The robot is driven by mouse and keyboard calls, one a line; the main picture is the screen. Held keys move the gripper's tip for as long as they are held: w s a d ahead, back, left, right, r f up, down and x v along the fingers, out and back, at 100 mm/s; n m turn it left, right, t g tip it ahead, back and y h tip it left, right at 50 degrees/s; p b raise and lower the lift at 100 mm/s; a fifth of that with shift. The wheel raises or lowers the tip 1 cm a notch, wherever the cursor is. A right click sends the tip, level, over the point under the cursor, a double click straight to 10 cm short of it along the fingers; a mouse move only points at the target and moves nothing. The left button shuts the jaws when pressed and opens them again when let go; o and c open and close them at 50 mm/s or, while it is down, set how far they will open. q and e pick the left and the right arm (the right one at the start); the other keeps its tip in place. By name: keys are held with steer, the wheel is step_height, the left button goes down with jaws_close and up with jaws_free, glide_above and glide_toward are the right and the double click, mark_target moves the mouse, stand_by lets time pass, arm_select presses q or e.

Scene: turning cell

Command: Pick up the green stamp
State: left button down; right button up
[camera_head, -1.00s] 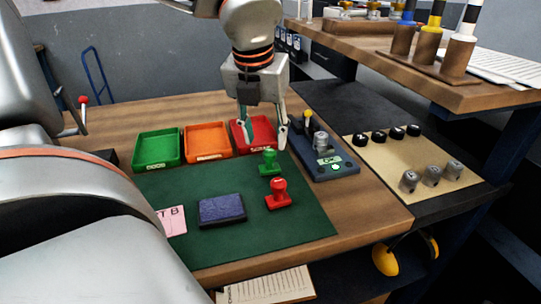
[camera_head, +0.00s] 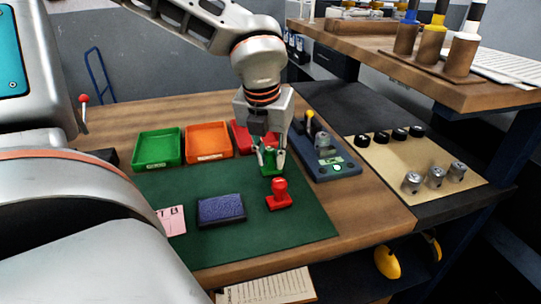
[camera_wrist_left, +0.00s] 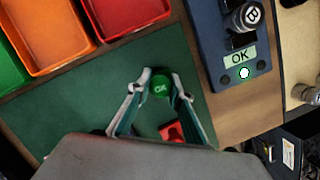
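The green stamp (camera_head: 271,170) stands upright on the dark green mat (camera_head: 272,235), near its far right part. The fingers look shut on the knob, and the stamp's base still appears on the mat. The fingers partly hide the stamp in the head view. My right gripper is not in view.
A red stamp (camera_head: 279,196) stands close in front of the green one. A dark blue device (camera_head: 332,170) lies to the right. Green (camera_head: 158,148), orange (camera_head: 208,141) and red (camera_head: 238,136) trays stand behind. An ink pad (camera_head: 221,210) and a pink card (camera_head: 172,220) lie on the mat.

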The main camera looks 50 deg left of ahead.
mark_target(271, 150)
arm_select(q)
steer(key=shift+s, duration=0.1)
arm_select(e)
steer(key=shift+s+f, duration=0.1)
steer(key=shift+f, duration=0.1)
arm_select(q)
step_height(271, 150, up, 20)
steer(key=p, duration=0.2)
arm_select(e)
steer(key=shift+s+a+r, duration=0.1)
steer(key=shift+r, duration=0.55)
arm_select(q)
steer(key=c, duration=2.8)
jaws_free()
